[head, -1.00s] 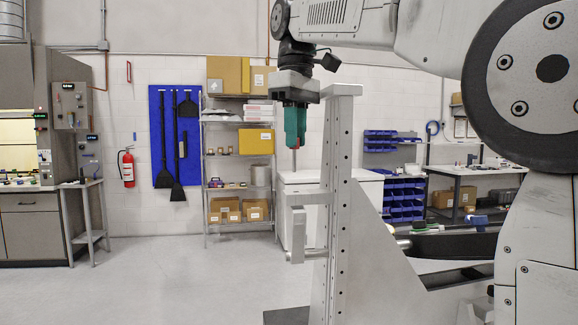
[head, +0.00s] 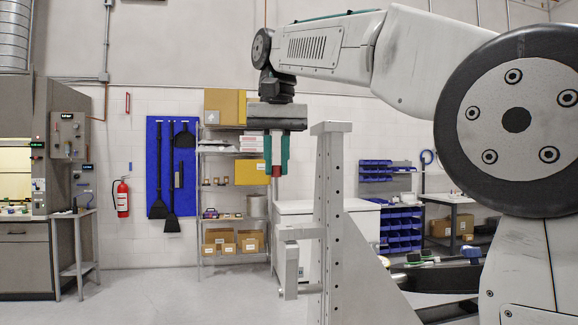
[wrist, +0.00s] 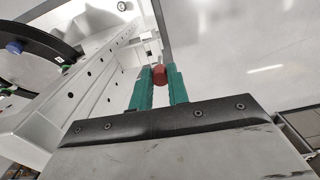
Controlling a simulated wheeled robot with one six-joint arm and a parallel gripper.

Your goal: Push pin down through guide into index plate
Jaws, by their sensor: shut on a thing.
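My gripper (head: 276,170) is shut on the red head of the pin (head: 276,171). The pin's thin grey shaft points down, roughly upright. In the wrist view the red pin head (wrist: 159,74) sits between the green fingers (wrist: 160,82). A grey bracket (head: 300,233) juts left from the upright column, below the pin; it looks like the guide. A gap shows between the pin and the bracket. I cannot tell from here whether they line up. I cannot make out the index plate with certainty, nor the hole in the guide.
The tall drilled column (head: 328,200) stands close to the right of my gripper, its top above the fingertips. A dark rounded surface with a blue knob (head: 472,253) lies right of the column. Shelves (head: 235,190) stand far back. Open floor lies to the left.

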